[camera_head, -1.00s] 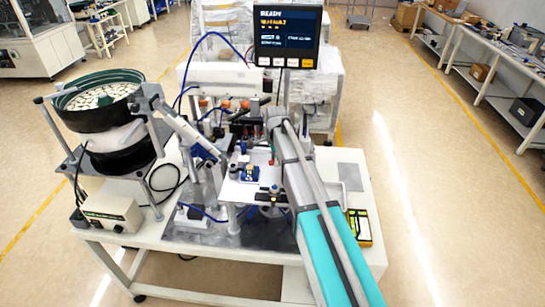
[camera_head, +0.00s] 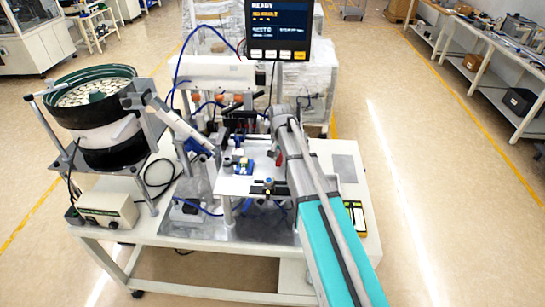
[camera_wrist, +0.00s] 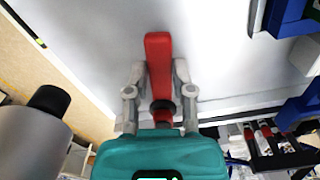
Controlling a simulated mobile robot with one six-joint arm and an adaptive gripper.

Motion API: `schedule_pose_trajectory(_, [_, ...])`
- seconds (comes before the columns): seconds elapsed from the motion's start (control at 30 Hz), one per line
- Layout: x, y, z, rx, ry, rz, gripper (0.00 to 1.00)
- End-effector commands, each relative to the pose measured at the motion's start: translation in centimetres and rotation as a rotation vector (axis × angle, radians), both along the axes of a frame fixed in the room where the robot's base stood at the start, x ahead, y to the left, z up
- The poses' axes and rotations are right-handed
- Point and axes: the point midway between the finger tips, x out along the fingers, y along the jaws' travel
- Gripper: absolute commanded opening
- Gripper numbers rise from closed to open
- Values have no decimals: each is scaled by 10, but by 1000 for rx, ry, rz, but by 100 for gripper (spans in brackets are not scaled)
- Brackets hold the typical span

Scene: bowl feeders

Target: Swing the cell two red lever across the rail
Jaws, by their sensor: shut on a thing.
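A red lever (camera_wrist: 158,48) stands out from a dark round collar in the wrist view, above a pale plate. My gripper (camera_wrist: 160,78) has one grey finger on each side of the lever, near the middle of its length, and is shut on it. In the head view a small red part (camera_head: 278,158), seemingly the same lever, shows beside the end of my arm. My fingers are hidden there behind the arm. No cell number can be read.
The bowl feeder (camera_head: 93,98) stands at the left of the bench, with its chute running toward the white plate (camera_head: 240,185). The screen (camera_head: 279,30) rises behind. A yellow-edged device (camera_head: 356,217) lies at the right edge.

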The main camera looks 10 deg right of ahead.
Motion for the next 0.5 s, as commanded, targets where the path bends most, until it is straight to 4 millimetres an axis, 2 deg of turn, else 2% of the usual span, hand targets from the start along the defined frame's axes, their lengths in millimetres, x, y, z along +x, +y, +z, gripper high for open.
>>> schedule_pose_trajectory(0.2, [-3,-7,0,5,3,83,0])
schedule_pose_trajectory(0.5, [-4,-11,-1,9,6,105,0])
